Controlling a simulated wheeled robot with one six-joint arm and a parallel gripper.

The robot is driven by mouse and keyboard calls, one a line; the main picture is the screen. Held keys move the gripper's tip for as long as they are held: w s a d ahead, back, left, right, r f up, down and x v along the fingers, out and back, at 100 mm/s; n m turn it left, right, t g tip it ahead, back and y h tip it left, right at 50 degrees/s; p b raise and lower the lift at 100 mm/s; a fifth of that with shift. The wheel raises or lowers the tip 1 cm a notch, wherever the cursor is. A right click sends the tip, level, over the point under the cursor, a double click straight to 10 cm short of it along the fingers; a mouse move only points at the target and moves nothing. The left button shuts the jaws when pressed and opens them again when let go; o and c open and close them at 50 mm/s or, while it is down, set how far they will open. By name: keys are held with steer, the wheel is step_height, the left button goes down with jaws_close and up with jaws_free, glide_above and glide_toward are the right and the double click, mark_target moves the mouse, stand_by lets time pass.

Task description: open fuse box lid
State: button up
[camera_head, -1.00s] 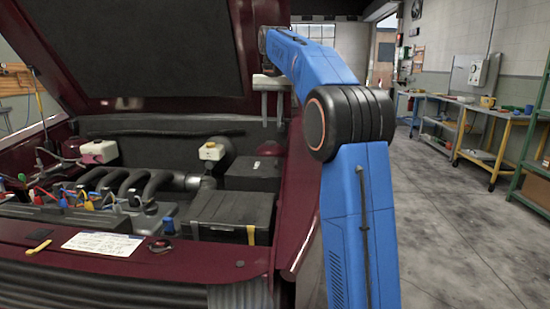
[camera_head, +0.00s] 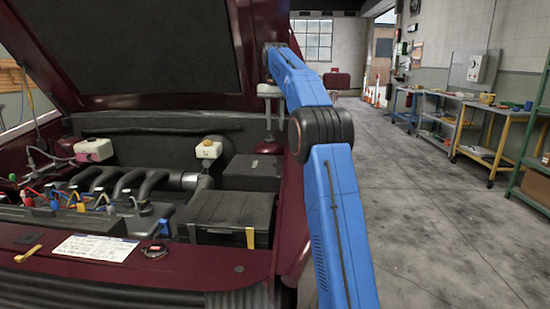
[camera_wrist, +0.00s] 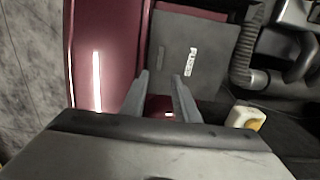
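The fuse box lid (camera_wrist: 190,62) is dark grey, flat and marked FUSES. It lies closed in the upper middle of the wrist view, beside the maroon fender. In the head view it appears to be the rear black box (camera_head: 252,172) at the right of the engine bay. My gripper (camera_wrist: 160,90) is open and empty, its two grey fingers apart. In the wrist view the fingers overlap the lid's lower left part; whether they touch it cannot be told. In the head view my gripper (camera_head: 268,112) hangs above and behind that box, fingers pointing down.
A larger black box with a yellow tab (camera_head: 228,215) stands in front. A white reservoir with a yellow cap (camera_head: 208,150) is to the left. The raised hood (camera_head: 140,45) hangs overhead. The fender bounds the right side; open floor (camera_head: 430,230) lies beyond it.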

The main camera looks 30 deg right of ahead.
mark_target(275, 160)
step_height(275, 160, down, 14)
steer(key=shift+f, duration=0.15)
stand_by(0.4)
jaws_close()
